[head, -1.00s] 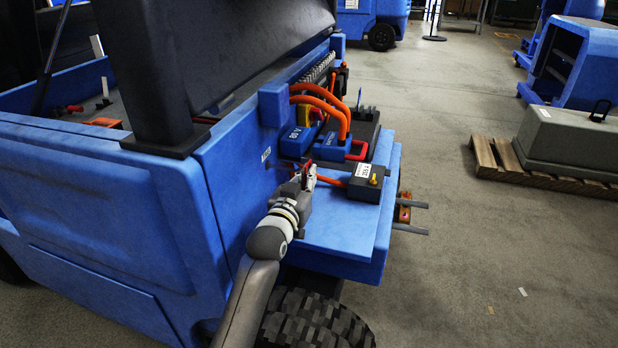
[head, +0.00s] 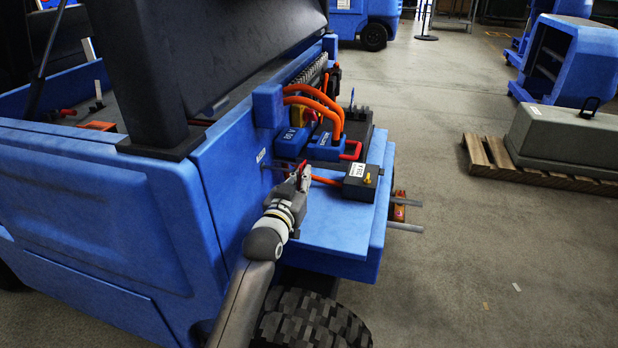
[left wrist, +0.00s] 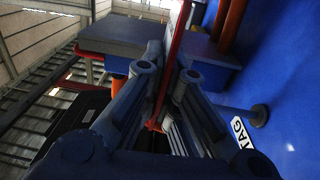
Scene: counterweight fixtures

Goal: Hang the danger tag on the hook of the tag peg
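My left gripper (head: 301,178) is at the side of the blue vehicle. Its fingers, also in the left wrist view (left wrist: 170,85), are closed on a thin red piece seen nearly edge-on, which I take to be the danger tag (left wrist: 176,45); red and white also show at the fingertips in the head view. The dark tag peg (left wrist: 258,115) sticks out from the blue panel beside the right finger, by a white label reading TAG (left wrist: 244,140). The tag and peg appear apart. The peg's hook shape cannot be made out. My right gripper is not in view.
Near the gripper are orange cables (head: 318,104), blue connectors (head: 324,147) and a black box (head: 360,182) on the vehicle's blue ledge (head: 325,225). A tyre (head: 312,322) is below.

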